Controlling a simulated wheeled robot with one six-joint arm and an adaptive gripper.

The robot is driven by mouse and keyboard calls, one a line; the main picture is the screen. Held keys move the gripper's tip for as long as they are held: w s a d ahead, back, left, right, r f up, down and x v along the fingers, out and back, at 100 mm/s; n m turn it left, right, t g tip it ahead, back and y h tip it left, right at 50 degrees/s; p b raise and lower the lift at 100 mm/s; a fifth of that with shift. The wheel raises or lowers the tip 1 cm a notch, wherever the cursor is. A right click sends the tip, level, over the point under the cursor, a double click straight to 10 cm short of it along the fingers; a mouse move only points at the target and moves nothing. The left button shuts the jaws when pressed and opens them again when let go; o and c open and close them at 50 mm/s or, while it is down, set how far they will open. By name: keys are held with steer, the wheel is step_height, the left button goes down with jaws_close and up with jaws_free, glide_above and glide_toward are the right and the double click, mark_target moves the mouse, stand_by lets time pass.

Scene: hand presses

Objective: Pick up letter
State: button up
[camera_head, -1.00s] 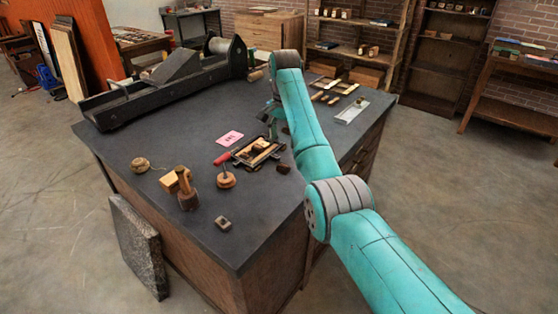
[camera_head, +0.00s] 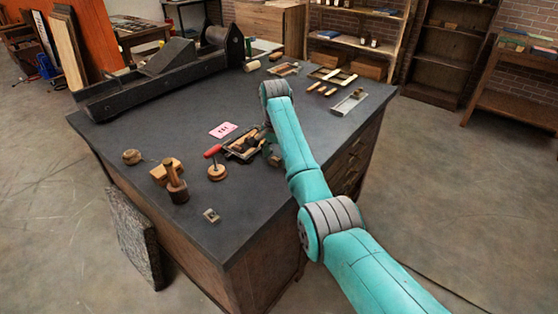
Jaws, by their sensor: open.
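A small pink card (camera_head: 222,130) with dark letter-like marks lies flat on the dark tabletop, left of my arm. I cannot tell whether the card or a small piece in the tray is the letter. My gripper (camera_head: 268,147) hangs low from the end of my teal arm, at the right end of the tray and right of the card. It is open, small in view and partly merged with the tray's dark pieces. I see nothing held in it.
A long black press (camera_head: 160,82) spans the table's back left. Wooden tools (camera_head: 176,182), a red-handled tool (camera_head: 213,151) and a small metal block (camera_head: 211,215) stand in front. More trays (camera_head: 330,76) lie at the back right. The tabletop left of the card is clear.

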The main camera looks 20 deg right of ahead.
steer(key=c, duration=0.9)
steer(key=shift+c, duration=0.2)
